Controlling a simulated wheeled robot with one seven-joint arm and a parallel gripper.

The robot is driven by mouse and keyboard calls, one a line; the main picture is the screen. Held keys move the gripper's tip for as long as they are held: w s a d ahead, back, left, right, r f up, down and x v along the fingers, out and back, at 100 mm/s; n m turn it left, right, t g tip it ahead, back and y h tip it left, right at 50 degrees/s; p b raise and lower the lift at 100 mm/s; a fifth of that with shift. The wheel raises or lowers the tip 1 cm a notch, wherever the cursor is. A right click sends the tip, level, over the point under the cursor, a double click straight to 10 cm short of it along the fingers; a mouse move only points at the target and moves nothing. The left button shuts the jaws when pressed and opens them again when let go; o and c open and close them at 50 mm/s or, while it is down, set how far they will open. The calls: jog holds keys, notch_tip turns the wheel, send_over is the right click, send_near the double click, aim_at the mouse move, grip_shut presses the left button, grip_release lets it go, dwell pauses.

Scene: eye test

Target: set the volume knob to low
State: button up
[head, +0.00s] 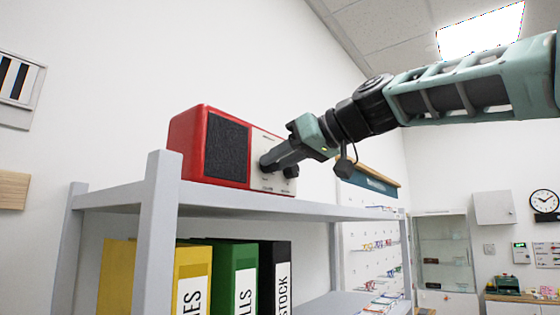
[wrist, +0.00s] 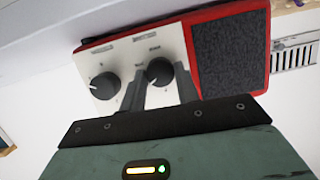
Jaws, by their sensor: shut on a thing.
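A red radio (head: 215,108) with a dark speaker grille and a pale control panel stands on the grey shelf. In the wrist view the radio (wrist: 266,47) appears turned over, with two black knobs on its panel. My gripper (head: 268,166) is shut on the knob nearer the speaker (wrist: 159,70), with one finger on each side of it in the wrist view (wrist: 162,88). A white mark on this knob points down-left in that view. The other knob (wrist: 103,86) is free, its mark pointing left. The printing is too small to read, so I cannot tell which knob is volume.
The grey shelf (head: 115,197) has an upright post (head: 159,230) in front, left of the radio. Yellow, green and black binders (head: 232,275) stand on the level below. A white wall is behind the radio. The shelf top left of the radio is clear.

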dwell(0.3)
jog(key=o, duration=1)
jog(key=shift+c, duration=0.2)
jog(key=shift+s+d+r+b, duration=0.1)
jog(key=shift+s+d+b, duration=0.15)
jog(key=shift+d, duration=0.2)
jog(key=b+v, duration=0.4)
jog(key=v, duration=1.2)
jog(key=shift+d, duration=0.15)
